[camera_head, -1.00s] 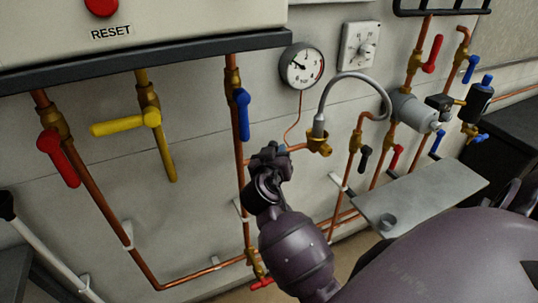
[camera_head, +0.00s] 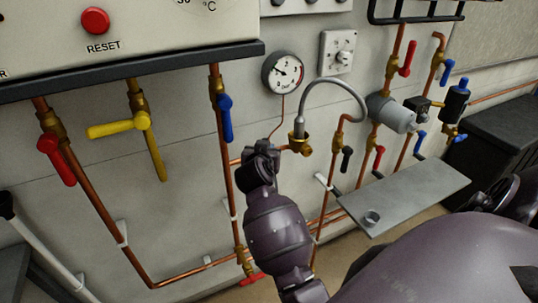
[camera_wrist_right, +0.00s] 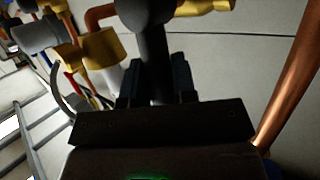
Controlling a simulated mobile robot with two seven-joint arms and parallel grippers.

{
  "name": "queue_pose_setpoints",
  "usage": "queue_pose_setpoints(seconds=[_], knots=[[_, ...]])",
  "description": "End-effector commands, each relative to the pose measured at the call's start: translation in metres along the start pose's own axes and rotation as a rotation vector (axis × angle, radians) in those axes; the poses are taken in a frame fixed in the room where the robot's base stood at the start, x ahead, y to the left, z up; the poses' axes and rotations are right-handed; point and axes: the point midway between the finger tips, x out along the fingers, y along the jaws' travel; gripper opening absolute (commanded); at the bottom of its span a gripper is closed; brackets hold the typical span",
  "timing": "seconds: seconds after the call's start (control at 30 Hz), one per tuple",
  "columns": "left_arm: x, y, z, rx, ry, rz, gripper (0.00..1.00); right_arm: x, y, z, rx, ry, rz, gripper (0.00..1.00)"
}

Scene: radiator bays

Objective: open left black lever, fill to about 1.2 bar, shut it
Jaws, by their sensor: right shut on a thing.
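My right gripper (camera_head: 278,149) is at the brass valve (camera_head: 299,145) at the left end of the grey filling hose (camera_head: 333,82). In the right wrist view its two fingers (camera_wrist_right: 156,85) are shut on a dark rod-like handle, the left black lever (camera_wrist_right: 155,50). In the head view my own gripper hides most of this lever, so its angle to the pipe is unclear. The round pressure gauge (camera_head: 283,72) hangs above the valve; its needle points to the upper left, but the figures are too small to read. My left gripper is not in view.
Another black lever (camera_head: 347,159) sits on the pipe to the right. A blue lever (camera_head: 225,117) hangs on the vertical pipe left of my gripper.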

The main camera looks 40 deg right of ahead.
Motion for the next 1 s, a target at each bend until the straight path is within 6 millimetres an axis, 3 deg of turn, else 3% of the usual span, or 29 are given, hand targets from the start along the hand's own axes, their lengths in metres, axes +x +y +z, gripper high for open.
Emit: queue_pose_setpoints(seconds=[0.6,0.63,0.77,1.0], knots=[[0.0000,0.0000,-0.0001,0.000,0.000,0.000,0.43,0.0059,-0.0042,-0.0019,0.020,-0.012,-0.004,0.00],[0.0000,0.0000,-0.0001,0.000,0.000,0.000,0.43,0.0059,-0.0042,-0.0019,0.020,-0.012,-0.004,0.28],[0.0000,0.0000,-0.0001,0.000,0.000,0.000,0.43,0.0058,-0.0042,-0.0018,0.019,-0.011,-0.004,0.48],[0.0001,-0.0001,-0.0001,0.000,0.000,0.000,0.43,0.0057,-0.0044,-0.0017,0.017,-0.011,-0.004,0.51]])
